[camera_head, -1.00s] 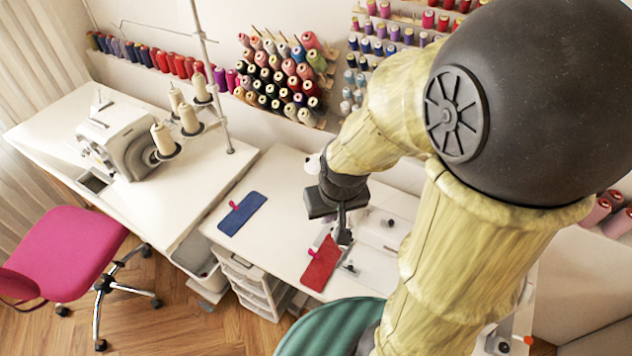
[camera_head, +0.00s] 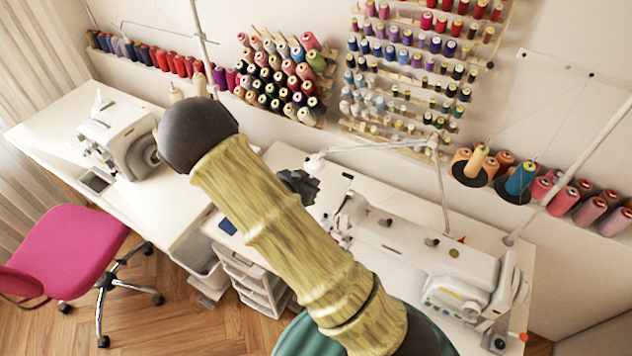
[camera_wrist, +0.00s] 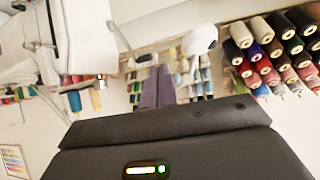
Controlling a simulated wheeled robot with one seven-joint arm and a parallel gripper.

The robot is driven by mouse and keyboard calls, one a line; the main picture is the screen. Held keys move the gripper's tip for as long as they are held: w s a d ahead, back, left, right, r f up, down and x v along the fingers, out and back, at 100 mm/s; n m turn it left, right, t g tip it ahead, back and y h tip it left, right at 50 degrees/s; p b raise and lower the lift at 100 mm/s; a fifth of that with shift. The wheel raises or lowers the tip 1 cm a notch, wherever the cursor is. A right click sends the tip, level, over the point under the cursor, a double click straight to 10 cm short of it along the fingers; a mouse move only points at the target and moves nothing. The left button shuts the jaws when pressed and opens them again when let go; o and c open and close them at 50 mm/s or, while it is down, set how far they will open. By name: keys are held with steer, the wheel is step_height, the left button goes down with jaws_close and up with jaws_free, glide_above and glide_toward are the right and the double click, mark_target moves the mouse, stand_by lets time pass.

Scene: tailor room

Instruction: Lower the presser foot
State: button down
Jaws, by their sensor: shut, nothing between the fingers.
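The white sewing machine (camera_head: 430,250) stands on the right table, its sewing head toward the left. The head's left end (camera_head: 343,222) shows beside my arm, but I cannot make out the presser foot or its lever there. In the wrist view, which looks upside down, a white machine part (camera_wrist: 85,35) with a small metal piece is at upper left. My dark gripper (camera_head: 298,186) is left of and behind the machine head, apart from it in the picture. Its two fingers (camera_wrist: 157,85) are together and empty in the wrist view.
A jointed white lamp (camera_head: 380,148) reaches over the table behind the machine; its head is near my gripper. Thread racks (camera_head: 285,75) line the wall. A second machine (camera_head: 120,135) stands on the left table, with a pink chair (camera_head: 65,255) in front.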

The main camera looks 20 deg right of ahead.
steer(key=shift+s+d+r+m+h, duration=0.15)
steer(key=shift+s+m+h, duration=0.1)
steer(key=shift+h, duration=0.4)
steer(key=shift+s+d+m+h, duration=0.15)
steer(key=shift+m+h, duration=0.15)
steer(key=shift+h, duration=0.3)
steer(key=shift+s+d+r+m+h, duration=0.15)
steer(key=shift+m+h, duration=0.1)
steer(key=shift+h, duration=0.4)
steer(key=shift+f, duration=0.1)
steer(key=b+x, duration=0.5)
steer(key=x, duration=0.6)
steer(key=shift+d, duration=0.15)
steer(key=shift+w, duration=0.1)
